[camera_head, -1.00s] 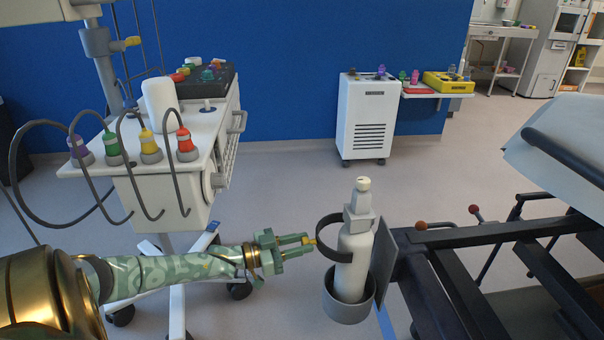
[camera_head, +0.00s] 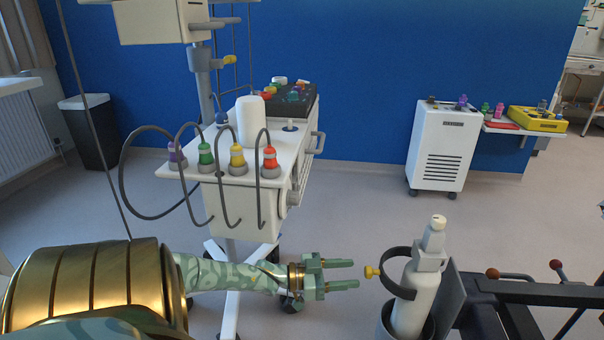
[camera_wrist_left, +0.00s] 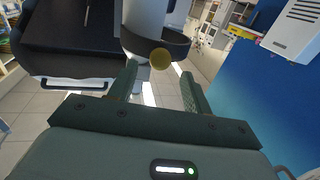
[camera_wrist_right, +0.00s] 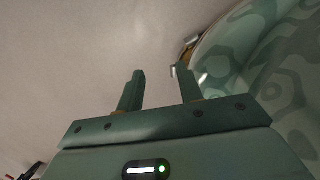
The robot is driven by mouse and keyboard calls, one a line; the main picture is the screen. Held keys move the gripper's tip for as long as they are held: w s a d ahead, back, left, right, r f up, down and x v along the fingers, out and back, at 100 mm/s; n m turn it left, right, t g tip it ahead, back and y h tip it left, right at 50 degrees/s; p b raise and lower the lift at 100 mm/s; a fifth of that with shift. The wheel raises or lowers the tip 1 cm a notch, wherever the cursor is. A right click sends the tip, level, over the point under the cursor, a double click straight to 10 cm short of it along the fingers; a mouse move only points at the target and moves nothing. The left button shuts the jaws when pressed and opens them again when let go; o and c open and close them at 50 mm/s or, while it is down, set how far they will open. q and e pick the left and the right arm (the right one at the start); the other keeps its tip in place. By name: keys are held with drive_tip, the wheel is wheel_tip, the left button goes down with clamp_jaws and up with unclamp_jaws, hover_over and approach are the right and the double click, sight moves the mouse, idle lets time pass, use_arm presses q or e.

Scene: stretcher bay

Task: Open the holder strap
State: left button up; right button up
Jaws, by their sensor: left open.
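A white bottle (camera_head: 420,290) stands upright in a grey cup-shaped holder (camera_head: 384,325) at the lower right of the head view. The dark holder strap (camera_head: 388,257) curves around the bottle's left side, with a gap between them. In the left wrist view the knob (camera_wrist_left: 160,58) shows between the fingertips, before the strap (camera_wrist_left: 178,46). My right gripper (camera_wrist_right: 160,72) is open and empty, seen only in its wrist view.
A dark plate (camera_head: 454,297) and the stretcher's dark frame (camera_head: 540,292) stand right of the bottle. A white cart (camera_head: 235,172) with coloured fittings and looping hoses stands behind my left arm. A white cabinet (camera_head: 440,148) stands at the blue wall, with clear floor in front.

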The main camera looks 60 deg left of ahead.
use_arm(q)
drive_tip(key=p+v, duration=0.2)
drive_tip(key=v, duration=1)
drive_tip(key=shift+p, duration=0.4)
use_arm(e)
drive_tip(key=s+f+m+g, duration=0.1)
drive_tip(key=s+f, duration=0.2)
drive_tip(key=s, duration=0.9)
drive_tip(key=shift+d+m+y, duration=0.3)
drive_tip(key=shift+d+y, duration=0.1)
